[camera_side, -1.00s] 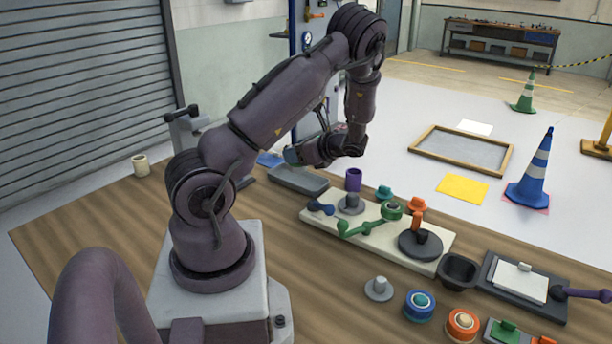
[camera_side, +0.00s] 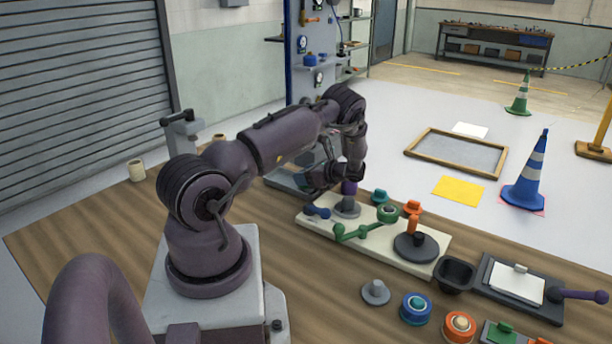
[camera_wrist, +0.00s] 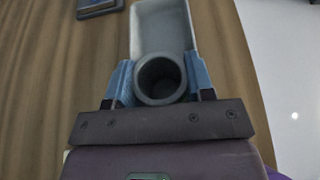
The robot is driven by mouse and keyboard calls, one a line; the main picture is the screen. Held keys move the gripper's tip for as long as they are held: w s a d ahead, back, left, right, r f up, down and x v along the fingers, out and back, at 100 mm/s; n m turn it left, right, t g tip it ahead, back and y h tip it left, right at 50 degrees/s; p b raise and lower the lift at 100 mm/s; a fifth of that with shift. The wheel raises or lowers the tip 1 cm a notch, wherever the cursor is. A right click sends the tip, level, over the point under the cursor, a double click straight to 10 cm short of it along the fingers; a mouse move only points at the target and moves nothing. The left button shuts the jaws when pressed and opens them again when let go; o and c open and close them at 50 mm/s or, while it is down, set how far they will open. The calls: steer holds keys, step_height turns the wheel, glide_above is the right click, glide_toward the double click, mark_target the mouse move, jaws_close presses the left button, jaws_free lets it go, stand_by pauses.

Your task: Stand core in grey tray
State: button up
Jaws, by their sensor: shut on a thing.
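The core is a grey hollow cylinder (camera_wrist: 162,98), held upright between the blue fingers of my gripper (camera_wrist: 161,72) in the wrist view. I look down into its open bore. The grey tray (camera_wrist: 160,28) is a long box with pale walls, lying under and beyond the core. The core is over the tray's near end; whether its base touches the tray floor cannot be told. In the side view the tray (camera_side: 284,181) is partly behind my arm, my gripper is low beside it, and the core is hidden.
The cream board (camera_side: 378,238) holds green, orange and dark parts. A dark cup (camera_side: 454,275) stands farther right. In the wrist view, bare wooden bench (camera_wrist: 60,80) lies left of the tray.

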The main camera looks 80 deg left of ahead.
steer(key=shift+f, duration=0.15)
steer(key=o, duration=0.9)
